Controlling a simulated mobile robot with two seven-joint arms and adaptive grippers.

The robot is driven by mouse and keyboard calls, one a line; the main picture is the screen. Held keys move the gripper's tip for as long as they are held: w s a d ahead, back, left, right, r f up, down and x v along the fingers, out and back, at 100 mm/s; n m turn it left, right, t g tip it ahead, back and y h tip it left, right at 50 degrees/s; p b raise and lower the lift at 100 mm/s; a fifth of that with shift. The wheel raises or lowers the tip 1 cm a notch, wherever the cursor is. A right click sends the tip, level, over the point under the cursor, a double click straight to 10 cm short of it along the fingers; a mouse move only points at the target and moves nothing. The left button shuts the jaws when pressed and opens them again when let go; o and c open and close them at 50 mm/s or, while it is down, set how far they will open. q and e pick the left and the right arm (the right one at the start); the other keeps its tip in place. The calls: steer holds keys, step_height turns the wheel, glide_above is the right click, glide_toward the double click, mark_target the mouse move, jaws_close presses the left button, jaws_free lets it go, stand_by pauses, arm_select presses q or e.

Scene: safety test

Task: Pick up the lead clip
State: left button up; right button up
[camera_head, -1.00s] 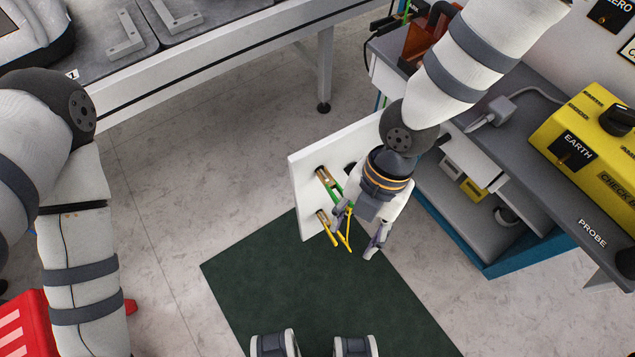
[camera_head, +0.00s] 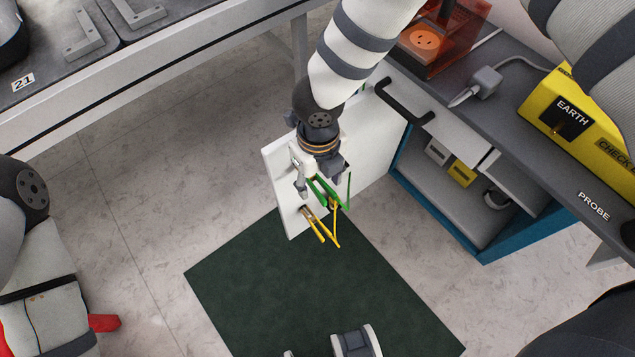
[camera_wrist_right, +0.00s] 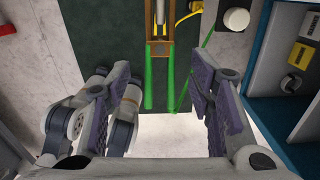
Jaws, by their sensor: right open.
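Two lead clips show on the open white door (camera_head: 377,145), one green (camera_head: 326,193) and one yellow (camera_head: 314,226) below it. My right gripper (camera_head: 319,184) is at the green clip, partly hiding it in the head view. In the right wrist view, my right gripper (camera_wrist_right: 160,82) is open, with a finger on each side of the green clip's handles (camera_wrist_right: 148,85). The clip's brass-coloured part (camera_wrist_right: 159,50) lies just beyond. I see no finger contact. The yellow clip is only partly visible there.
A blue cabinet (camera_head: 402,160) with shelves stands right of the door, under a grey worktop with a yellow EARTH box (camera_head: 545,100). A grey bench (camera_head: 140,75) runs across the upper left. A dark green mat (camera_head: 250,285) lies on clear floor below.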

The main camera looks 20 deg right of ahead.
steer(key=c, duration=1.1)
step_height(320, 180, up, 28)
steer(key=p, duration=0.4)
steer(key=shift+f+p, duration=0.25)
steer(key=shift+p, duration=0.1)
jaws_close()
arm_select(q)
steer(key=w+r+t+p, duration=0.2)
steer(key=w+r, duration=0.4)
steer(key=r, duration=0.1)
steer(key=shift+w+r, duration=0.2)
steer(key=shift+r, duration=0.05)
arm_select(e)
steer(key=s, duration=0.2)
steer(key=s+d, duration=0.1)
steer(key=s, duration=0.1)
steer(key=shift+s+r, duration=0.2)
steer(key=shift+s, duration=0.05)
